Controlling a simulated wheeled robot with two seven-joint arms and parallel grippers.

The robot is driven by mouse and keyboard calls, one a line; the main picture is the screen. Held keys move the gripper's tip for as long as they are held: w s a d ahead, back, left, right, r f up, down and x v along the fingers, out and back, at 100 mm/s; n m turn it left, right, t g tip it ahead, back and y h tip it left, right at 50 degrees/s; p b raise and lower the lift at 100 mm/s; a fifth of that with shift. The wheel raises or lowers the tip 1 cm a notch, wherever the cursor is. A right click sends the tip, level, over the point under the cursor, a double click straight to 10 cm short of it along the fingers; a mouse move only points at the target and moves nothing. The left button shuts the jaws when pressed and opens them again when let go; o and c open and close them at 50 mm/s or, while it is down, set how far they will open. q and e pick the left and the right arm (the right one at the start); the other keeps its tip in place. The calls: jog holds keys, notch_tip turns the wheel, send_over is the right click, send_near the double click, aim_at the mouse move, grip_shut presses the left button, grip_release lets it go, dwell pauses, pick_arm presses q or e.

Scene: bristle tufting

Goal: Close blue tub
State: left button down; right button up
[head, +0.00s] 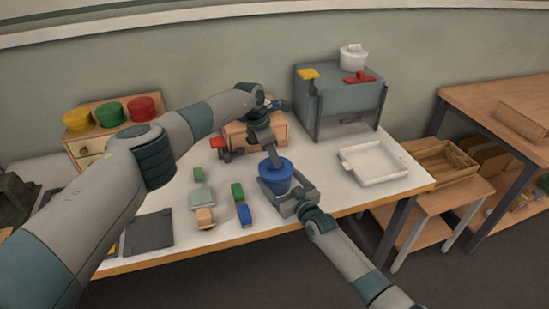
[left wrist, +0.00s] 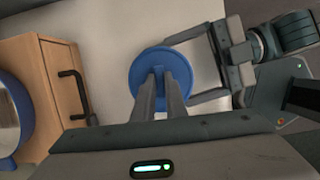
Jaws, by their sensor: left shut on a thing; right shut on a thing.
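The blue tub (head: 275,184) stands near the front edge of the white table, with a round blue lid (head: 286,166) over its top. The lid hides the tub in the left wrist view, where it shows as a blue disc (left wrist: 142,73). My left gripper (head: 277,165) points down from above, its fingers (left wrist: 161,80) shut at the lid's middle; the part they grip is hidden. My right gripper (head: 285,194) is shut on the tub from the front right. I cannot tell whether the lid is fully seated.
Several small blocks, including a green one (head: 237,192), lie left of the tub. A white tray (head: 373,163) is to the right. A wooden box (head: 236,135) and a grey cabinet (head: 340,105) stand behind. A blue round thing (left wrist: 20,100) shows at the left wrist view's edge.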

pick_arm(q)
jog(key=shift+f, duration=0.75)
dwell(0.3)
jog(key=c, duration=1.7)
grip_release()
